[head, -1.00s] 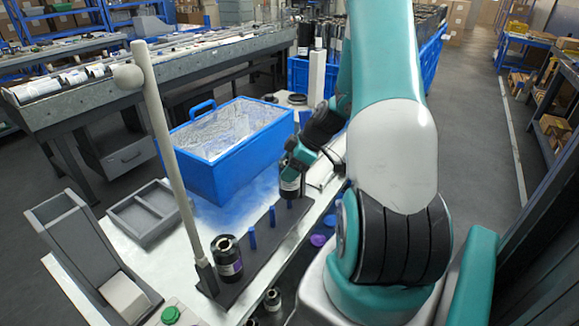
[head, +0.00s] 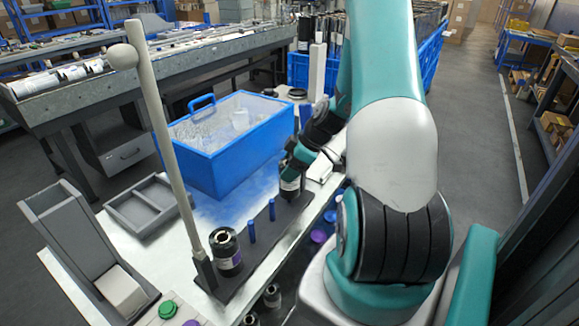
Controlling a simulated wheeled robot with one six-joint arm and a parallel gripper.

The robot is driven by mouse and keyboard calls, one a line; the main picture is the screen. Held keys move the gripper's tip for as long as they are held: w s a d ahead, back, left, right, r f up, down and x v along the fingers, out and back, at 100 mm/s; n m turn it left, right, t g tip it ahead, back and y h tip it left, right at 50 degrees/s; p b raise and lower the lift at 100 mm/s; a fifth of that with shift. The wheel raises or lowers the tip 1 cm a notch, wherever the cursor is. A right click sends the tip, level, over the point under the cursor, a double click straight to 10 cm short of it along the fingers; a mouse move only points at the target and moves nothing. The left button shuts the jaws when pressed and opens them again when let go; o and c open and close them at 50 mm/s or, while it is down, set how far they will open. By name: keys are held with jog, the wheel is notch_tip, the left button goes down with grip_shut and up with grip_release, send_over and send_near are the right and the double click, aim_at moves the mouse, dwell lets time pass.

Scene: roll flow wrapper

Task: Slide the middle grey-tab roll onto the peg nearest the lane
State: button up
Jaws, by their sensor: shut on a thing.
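My gripper (head: 288,167) is shut on a dark roll (head: 290,188) with a pale label, at the far end of the dark peg strip (head: 238,275). The roll is upright and hides the far peg; I cannot tell whether it is fully down on it. Its tab colour is too small to tell. Two bare blue pegs, one nearer (head: 251,232) and one farther (head: 272,210), stand along the strip. Another black roll with a purple mark (head: 226,252) sits at the near end, beside the pale post.
A pale post with a ball top (head: 160,130) rises at the strip's near end. A blue lidded bin (head: 225,170) stands behind the strip. A grey divided tray (head: 142,205) and grey chute (head: 75,240) are left. Purple and blue discs (head: 318,236) lie below the table's right edge.

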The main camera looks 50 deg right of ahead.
jog(key=shift+f, duration=0.1)
jog(key=o, duration=1.2)
jog(key=shift+d, duration=0.1)
jog(key=shift+d+r, duration=0.1)
jog(key=shift+r, duration=0.15)
jog(key=v, duration=1.7)
jog(key=shift+s+f, duration=0.1)
jog(key=shift+s, duration=0.05)
